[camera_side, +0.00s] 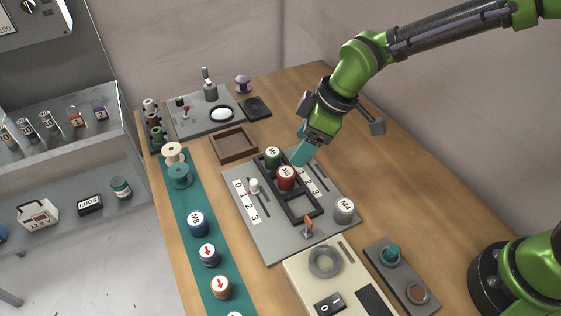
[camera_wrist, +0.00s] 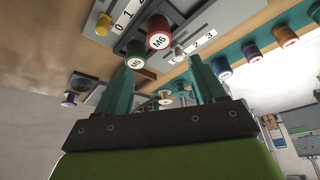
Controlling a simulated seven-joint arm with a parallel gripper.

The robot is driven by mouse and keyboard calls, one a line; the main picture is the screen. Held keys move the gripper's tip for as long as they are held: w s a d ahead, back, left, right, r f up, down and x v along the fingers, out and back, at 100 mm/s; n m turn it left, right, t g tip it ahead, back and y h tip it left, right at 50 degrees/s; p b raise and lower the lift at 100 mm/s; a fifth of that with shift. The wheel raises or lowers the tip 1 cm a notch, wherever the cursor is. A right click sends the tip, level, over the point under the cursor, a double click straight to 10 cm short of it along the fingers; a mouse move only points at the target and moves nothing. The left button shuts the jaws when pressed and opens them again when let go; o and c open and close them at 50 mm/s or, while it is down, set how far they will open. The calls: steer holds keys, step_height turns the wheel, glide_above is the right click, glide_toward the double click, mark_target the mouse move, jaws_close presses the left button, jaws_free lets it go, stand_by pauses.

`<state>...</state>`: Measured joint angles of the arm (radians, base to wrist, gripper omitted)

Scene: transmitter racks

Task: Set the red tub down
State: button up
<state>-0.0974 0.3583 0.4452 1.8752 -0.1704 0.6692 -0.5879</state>
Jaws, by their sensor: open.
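The red tub (camera_side: 286,178), with a white label on its lid, sits upright in the dark frame (camera_side: 303,206) on the grey panel, beside the green tub (camera_side: 272,158). My gripper (camera_side: 299,159) has teal fingers and is just behind and to the right of the red tub, apart from it as far as I can tell. In the wrist view the fingers (camera_wrist: 163,88) are spread with nothing held between them. The red tub (camera_wrist: 158,33), marked M6, and the green tub (camera_wrist: 134,56) show beyond the fingertips. The lower part of the red tub is hidden by the frame.
A teal mat (camera_side: 187,209) on the left holds spools and tubs. An empty brown tray (camera_side: 233,146) lies behind. Bare wood is free at the right.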

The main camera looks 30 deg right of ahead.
steer(key=s+d+r+m+t+h, duration=0.2)
steer(key=s+d+r+m, duration=0.5)
steer(key=d+r, duration=0.5)
steer(key=s+d+m+t, duration=0.2)
steer(key=s+d+m, duration=0.5)
steer(key=s+d, duration=0.1)
steer(key=shift+s+d+m, duration=0.3)
steer(key=shift+s, duration=0.35)
